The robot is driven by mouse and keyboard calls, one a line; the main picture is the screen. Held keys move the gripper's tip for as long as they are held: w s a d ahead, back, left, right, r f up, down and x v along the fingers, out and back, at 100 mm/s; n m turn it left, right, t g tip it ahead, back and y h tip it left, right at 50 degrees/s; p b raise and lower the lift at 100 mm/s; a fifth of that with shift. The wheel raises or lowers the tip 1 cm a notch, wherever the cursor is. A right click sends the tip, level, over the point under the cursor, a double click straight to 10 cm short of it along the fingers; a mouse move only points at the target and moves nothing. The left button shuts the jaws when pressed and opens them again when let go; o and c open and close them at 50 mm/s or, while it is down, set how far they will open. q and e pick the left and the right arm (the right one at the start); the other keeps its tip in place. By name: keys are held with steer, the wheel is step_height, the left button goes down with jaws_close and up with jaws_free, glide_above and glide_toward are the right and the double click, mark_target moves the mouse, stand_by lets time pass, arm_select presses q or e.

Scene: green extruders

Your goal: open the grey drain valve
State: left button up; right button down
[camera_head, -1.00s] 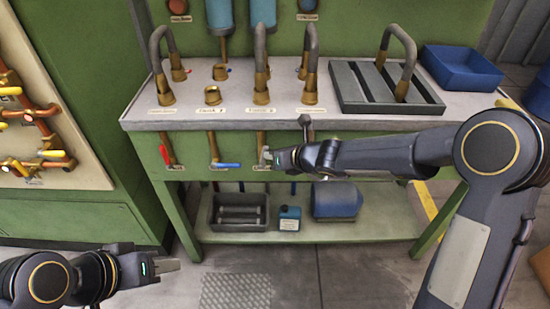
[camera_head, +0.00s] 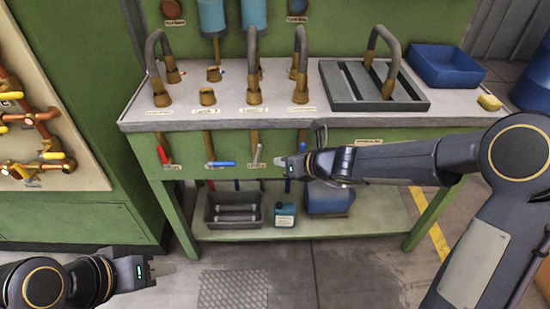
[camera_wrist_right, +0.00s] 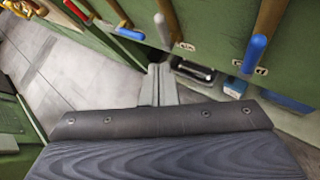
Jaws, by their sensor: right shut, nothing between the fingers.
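The grey drain valve lever (camera_head: 257,155) hangs under the bench's front edge, pointing down and slightly tilted, on a brass pipe. It also shows in the right wrist view (camera_wrist_right: 162,30), above the fingers. My right gripper (camera_head: 282,162) is shut and empty, just right of the grey lever and apart from it in the head view. Its fingers also show in the right wrist view (camera_wrist_right: 159,85), below the lever's tip. My left gripper (camera_head: 165,268) is low at the left, away from the valves; its finger gap cannot be made out.
A red lever (camera_head: 162,155) and a sideways blue lever (camera_head: 221,164) are left of the grey one.

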steer(key=p+v, duration=0.1)
steer(key=v, duration=0.5)
steer(key=shift+a+r+p, duration=0.35)
steer(key=shift+r+p, duration=0.05)
steer(key=shift+s, duration=0.15)
